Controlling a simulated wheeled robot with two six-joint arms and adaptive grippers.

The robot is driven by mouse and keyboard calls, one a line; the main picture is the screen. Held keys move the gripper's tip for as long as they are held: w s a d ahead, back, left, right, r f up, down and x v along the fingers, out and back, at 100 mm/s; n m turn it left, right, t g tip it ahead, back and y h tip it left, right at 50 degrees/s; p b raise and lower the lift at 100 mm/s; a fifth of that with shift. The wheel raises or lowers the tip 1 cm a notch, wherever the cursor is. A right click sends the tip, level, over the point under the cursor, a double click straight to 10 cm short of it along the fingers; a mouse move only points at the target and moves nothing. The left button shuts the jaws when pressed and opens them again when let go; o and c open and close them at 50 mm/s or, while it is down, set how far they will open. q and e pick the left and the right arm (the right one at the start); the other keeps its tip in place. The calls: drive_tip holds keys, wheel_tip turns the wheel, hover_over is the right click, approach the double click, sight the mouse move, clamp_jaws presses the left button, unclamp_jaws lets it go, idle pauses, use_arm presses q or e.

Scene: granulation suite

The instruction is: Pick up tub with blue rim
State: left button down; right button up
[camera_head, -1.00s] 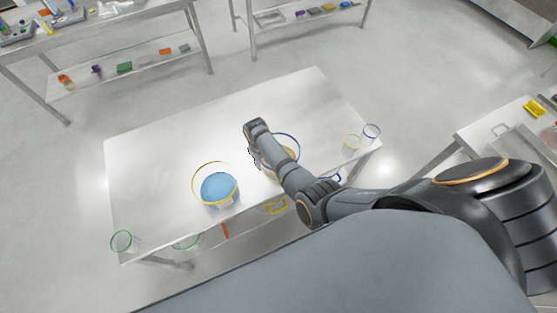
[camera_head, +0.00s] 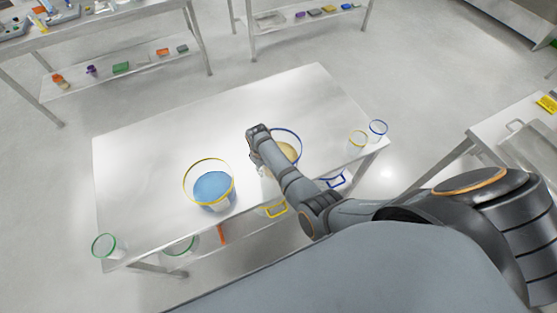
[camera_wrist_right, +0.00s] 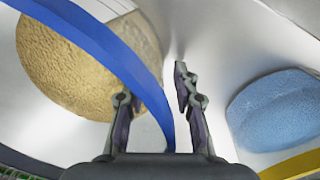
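The tub with the blue rim (camera_head: 300,143) stands on the table, partly hidden behind my right arm, with tan granules inside. In the right wrist view its blue rim (camera_wrist_right: 112,52) crosses in front of the granules and runs down between the fingers. My right gripper (camera_wrist_right: 152,85) is open, with one finger on each side of the rim and a visible gap between them. In the head view its fingers are hidden below my wrist at the tub's left side. My left gripper is not in view.
A yellow-rimmed tub (camera_head: 186,190) with blue contents stands just left on the same table (camera_head: 140,160). A green-rimmed cup (camera_head: 104,246) is at the left corner. Small yellow-rimmed (camera_head: 357,141) and blue-rimmed (camera_head: 378,129) cups stand at the right. The back-left tabletop is clear.

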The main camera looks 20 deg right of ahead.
drive_tip(key=shift+r, duration=0.1)
clamp_jaws()
idle(0.4)
wheel_tip(320, 180, up, 9)
drive_tip(key=p, duration=0.9)
drive_tip(key=shift+f, duration=0.2)
drive_tip(key=shift+r, duration=0.7)
